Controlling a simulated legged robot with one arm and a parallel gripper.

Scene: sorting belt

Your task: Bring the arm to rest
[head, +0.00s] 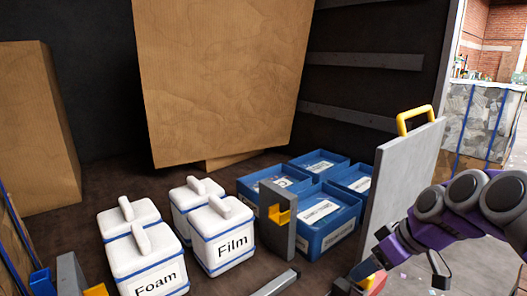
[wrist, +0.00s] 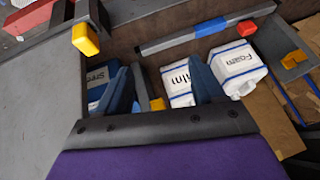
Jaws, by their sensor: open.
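My purple arm (head: 455,220) reaches in from the right edge in the head view, bent, beside the grey upright panel. Its end is low at the right, partly out of clear sight. In the wrist view my gripper (wrist: 158,85) shows two blue fingers spread apart, with nothing held between them. Beyond the fingers lie white lidded boxes, one marked Foam (wrist: 240,62) and one partly hidden by a finger (wrist: 178,80). The same Foam box (head: 150,262) and the Film box (head: 222,240) stand on the floor in the head view.
Blue bins (head: 330,222) stand right of the white boxes. A grey panel with a yellow handle (head: 415,118) stands close to my arm. Large cardboard boxes (head: 220,70) are behind. A grey post with a yellow bracket (head: 277,215) stands before the bins. Open floor lies at far right.

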